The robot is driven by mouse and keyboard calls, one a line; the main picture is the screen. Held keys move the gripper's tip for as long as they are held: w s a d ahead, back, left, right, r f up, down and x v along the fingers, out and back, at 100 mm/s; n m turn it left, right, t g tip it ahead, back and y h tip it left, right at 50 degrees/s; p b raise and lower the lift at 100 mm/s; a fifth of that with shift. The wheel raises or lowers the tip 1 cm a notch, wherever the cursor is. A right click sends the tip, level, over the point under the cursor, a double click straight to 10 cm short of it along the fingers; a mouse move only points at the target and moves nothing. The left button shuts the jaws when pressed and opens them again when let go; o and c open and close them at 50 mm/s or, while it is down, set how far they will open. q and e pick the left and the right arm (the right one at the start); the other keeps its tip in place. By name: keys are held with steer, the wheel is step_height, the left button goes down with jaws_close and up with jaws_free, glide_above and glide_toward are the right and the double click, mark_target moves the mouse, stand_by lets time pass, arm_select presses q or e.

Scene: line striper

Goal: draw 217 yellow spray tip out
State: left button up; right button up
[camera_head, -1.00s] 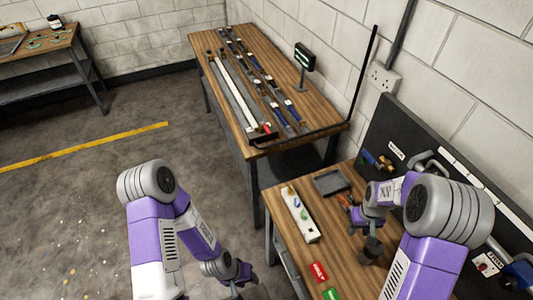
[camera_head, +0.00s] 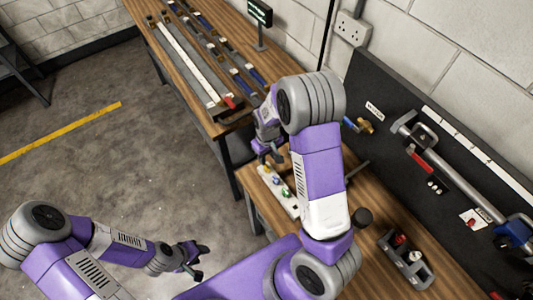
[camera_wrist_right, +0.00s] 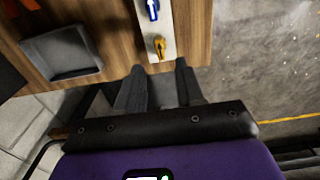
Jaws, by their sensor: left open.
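The yellow spray tip (camera_wrist_right: 159,46) stands in a white holder strip (camera_wrist_right: 160,23), near the strip's end, in the right wrist view. A blue tip (camera_wrist_right: 152,9) sits farther along the same strip. My right gripper (camera_wrist_right: 158,86) is open, its two fingers pointing at the yellow tip with nothing between them. In the head view my right gripper (camera_head: 268,158) is at the far end of the holder strip (camera_head: 290,206), where the yellow tip cannot be made out. My left gripper (camera_head: 193,262) is open and empty over the floor at lower left.
A grey tray (camera_wrist_right: 62,53) lies beside the strip on the wooden bench. A caddy with small bottles (camera_head: 407,262) stands nearer on the bench. A black tool board (camera_head: 440,160) rises behind. Another table with long strips (camera_head: 190,60) stands beyond.

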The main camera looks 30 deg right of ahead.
mark_target(267, 166)
steer(key=f+b, duration=0.2)
steer(key=f, duration=0.1)
steer(key=f+b, duration=0.3)
steer(key=f, duration=0.1)
steer(key=shift+w+f, duration=0.2)
steer(key=shift+f, duration=0.1)
stand_by(0.4)
jaws_close()
